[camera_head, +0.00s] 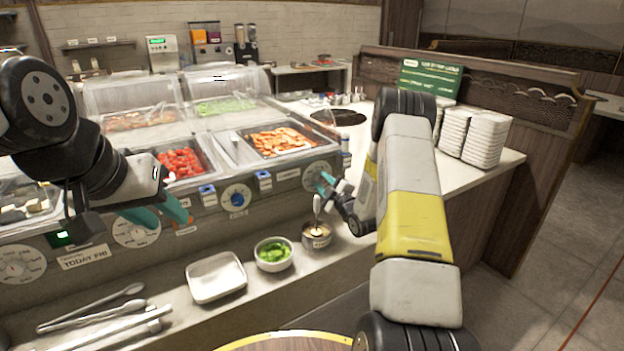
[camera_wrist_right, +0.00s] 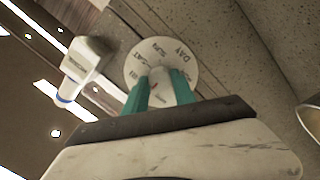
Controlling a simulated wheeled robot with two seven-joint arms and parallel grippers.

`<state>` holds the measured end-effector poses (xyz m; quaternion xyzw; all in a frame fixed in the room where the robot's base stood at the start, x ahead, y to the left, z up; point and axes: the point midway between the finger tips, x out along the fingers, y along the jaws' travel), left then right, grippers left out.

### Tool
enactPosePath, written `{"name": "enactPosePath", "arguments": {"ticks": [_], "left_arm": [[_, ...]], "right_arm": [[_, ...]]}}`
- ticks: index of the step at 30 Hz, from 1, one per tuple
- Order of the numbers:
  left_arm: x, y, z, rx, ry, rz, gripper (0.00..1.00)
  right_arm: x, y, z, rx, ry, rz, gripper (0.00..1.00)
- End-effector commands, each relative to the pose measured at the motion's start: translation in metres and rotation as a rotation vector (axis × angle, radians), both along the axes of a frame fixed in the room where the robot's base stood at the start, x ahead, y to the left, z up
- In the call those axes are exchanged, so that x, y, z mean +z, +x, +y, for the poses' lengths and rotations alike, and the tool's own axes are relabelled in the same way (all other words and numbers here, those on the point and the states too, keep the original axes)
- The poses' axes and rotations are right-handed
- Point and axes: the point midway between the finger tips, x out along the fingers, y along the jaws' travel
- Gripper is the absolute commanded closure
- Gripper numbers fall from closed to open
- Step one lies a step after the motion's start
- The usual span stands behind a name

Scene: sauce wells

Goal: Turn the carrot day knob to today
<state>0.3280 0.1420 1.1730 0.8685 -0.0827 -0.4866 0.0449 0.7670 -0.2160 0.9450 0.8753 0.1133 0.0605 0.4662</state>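The carrot day knob (camera_head: 318,175) is a round white dial on the counter front, below the pan of orange pieces. My right gripper (camera_head: 327,186) is at this dial. Its teal fingers (camera_wrist_right: 161,88) lie on both sides of the handle with no clear gap. A sign (camera_head: 84,258) reads TODAY FRI. My left gripper (camera_head: 162,212) hangs at the left with its fingers apart and empty.
Other dials (camera_head: 236,197) sit along the same front. A blue-and-white holder (camera_wrist_right: 85,68) is beside the carrot dial. A metal cup (camera_head: 316,235), a green-filled bowl (camera_head: 273,254), a white tray (camera_head: 216,277) and utensils (camera_head: 105,310) stand on the ledge below.

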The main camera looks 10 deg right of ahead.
Motion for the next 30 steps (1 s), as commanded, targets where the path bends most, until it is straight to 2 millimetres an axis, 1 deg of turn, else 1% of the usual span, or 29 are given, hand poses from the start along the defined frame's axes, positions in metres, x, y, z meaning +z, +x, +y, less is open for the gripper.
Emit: {"name": "enactPosePath", "arguments": {"ticks": [8,14,20,30], "left_arm": [[0.0000,0.0000,0.0000,0.000,0.000,0.000,0.64],[0.0000,0.0000,0.0000,0.000,0.000,0.000,0.64],[0.0000,0.0000,0.0000,0.000,0.000,0.000,0.64],[0.0000,0.0000,0.0000,0.000,0.000,0.000,0.64]], "right_arm": [[0.0002,-0.0001,-0.0004,-0.001,0.011,0.004,1.00],[0.0000,-0.0002,-0.0008,-0.002,0.078,0.029,1.00],[-0.0001,-0.0004,-0.0013,-0.003,0.211,0.077,1.00],[0.0007,-0.0004,-0.0017,-0.003,0.481,0.175,1.00]]}}
